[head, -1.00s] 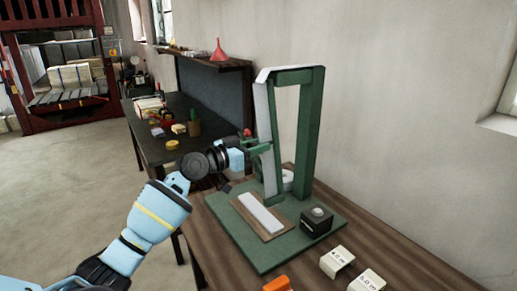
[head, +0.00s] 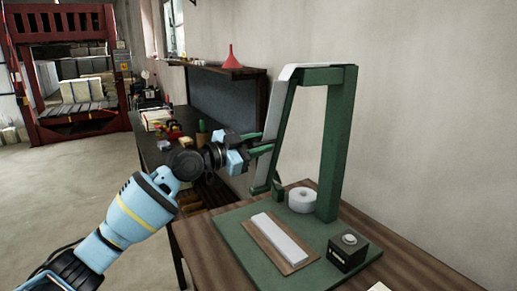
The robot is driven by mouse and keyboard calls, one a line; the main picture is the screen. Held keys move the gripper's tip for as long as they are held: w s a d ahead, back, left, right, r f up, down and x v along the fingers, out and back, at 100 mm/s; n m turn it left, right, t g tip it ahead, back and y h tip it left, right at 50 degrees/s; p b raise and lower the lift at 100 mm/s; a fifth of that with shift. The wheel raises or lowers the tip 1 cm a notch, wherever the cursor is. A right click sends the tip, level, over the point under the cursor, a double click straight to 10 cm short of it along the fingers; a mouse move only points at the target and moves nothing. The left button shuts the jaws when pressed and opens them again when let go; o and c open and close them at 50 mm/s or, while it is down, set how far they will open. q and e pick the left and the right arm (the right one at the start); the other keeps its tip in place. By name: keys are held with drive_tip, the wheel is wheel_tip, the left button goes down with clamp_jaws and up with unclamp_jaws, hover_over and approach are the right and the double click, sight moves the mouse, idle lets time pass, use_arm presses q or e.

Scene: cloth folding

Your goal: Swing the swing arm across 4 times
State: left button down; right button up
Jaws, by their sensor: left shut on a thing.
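A green stand (head: 338,140) with a pale top edge rises from a green base plate (head: 232,235) on the wooden table. The swing arm (head: 275,125), green with a pale face, hangs from the stand's top and tilts, its lower end out to the left. My left gripper (head: 258,149) is shut on the swing arm partway down; its dark and blue body partly hides the grip. A white strip on a brown board (head: 280,240) lies on the base plate. A white roll (head: 302,200) stands near the upright. My right gripper is not in view.
A black box with a round top (head: 348,251) sits at the base plate's right front. A dark workbench (head: 150,157) with small items is behind left, below a shelf holding a red funnel (head: 231,57). The wall is close behind the stand.

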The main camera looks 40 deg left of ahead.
use_arm(q)
drive_tip(key=shift+a+r, duration=0.2)
drive_tip(key=c, duration=1.1)
unclamp_jaws()
drive_tip(key=shift+o, duration=0.2)
drive_tip(key=shift+f, duration=0.1)
drive_tip(key=shift+s+f, duration=0.1)
drive_tip(key=shift+s, duration=0.1)
drive_tip(key=b+v, duration=0.1)
drive_tip(key=v, duration=0.5)
drive_tip(key=shift+s+a+f+b, duration=0.1)
drive_tip(key=shift+a+b, duration=0.05)
drive_tip(key=shift+b, duration=0.2)
drive_tip(key=shift+s+a, duration=0.15)
drive_tip(key=shift+s, duration=0.4)
